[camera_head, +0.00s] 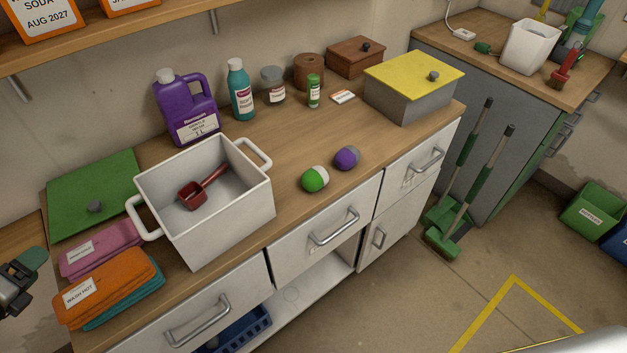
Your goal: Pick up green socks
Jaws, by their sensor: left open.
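The green socks (315,180) are a rolled ball, green with a pale whitish part, on the wooden counter (290,220) near its front edge. They lie to the right of the white pot and apart from it. A similar purple and grey ball (346,158) lies just behind and to the right of them. My left gripper (24,279) is at the left edge of the view, partly cut off. It is open, and far to the left of the green socks.
A white two-handled pot (250,205) with a red scoop (200,188) stands between my left gripper and the socks. Folded cloths (110,285) lie at the counter's left. Bottles and a yellow-lidded box (400,100) stand behind. The counter around the socks is clear.

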